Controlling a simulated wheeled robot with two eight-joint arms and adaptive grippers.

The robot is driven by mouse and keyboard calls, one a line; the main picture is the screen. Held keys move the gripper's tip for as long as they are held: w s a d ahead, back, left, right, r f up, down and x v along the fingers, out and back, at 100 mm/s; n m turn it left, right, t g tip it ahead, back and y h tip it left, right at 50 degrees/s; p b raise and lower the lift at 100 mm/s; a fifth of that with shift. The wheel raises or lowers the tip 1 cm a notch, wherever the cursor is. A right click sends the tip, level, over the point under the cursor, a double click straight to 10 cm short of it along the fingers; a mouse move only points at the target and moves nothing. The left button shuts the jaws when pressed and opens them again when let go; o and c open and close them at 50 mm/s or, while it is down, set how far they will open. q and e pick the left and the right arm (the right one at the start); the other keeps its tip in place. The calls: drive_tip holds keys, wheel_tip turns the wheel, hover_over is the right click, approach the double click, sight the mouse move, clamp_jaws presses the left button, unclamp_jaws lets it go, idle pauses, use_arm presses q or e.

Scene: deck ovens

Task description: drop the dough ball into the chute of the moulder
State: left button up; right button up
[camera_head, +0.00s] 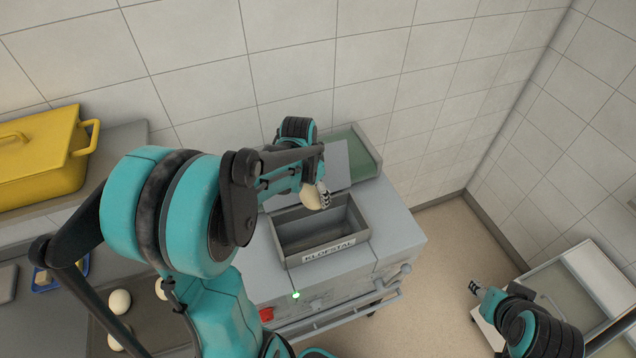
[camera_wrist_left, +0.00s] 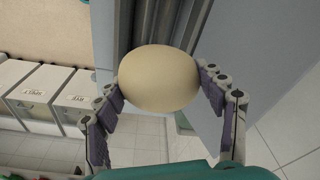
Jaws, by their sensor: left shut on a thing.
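A pale dough ball (camera_head: 311,197) is held in my left gripper (camera_head: 322,196), above the back left part of the chute. In the left wrist view the dough ball (camera_wrist_left: 160,78) sits between both fingers of the left gripper (camera_wrist_left: 160,88). The chute (camera_head: 345,250) is an open grey rectangular box with a lettered label, on top of the grey moulder (camera_head: 396,240). The inside of the chute that shows is empty. My right gripper (camera_head: 476,289) is at the lower right, away from the moulder; its finger opening is too small to make out.
A yellow lidded bin (camera_head: 40,160) stands on the left counter. Several dough balls lie on a dark tray at the lower left, near a blue container (camera_head: 48,284). The moulder has a front rail (camera_head: 350,312), a green light and a red button.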

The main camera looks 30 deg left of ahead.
sight(313, 202)
use_arm(q)
drive_tip(key=shift+s+f+b, duration=0.2)
drive_tip(key=shift+f+b, duration=0.5)
drive_tip(key=shift+f, duration=0.35)
drive_tip(key=f, duration=0.1)
drive_tip(key=f+b, duration=0.2)
drive_tip(key=shift+w, duration=0.25)
drive_tip(key=o, duration=1.3)
drive_tip(key=shift+w+f, duration=0.1)
drive_tip(key=shift+w, duration=0.15)
drive_tip(key=shift+s, duration=0.2)
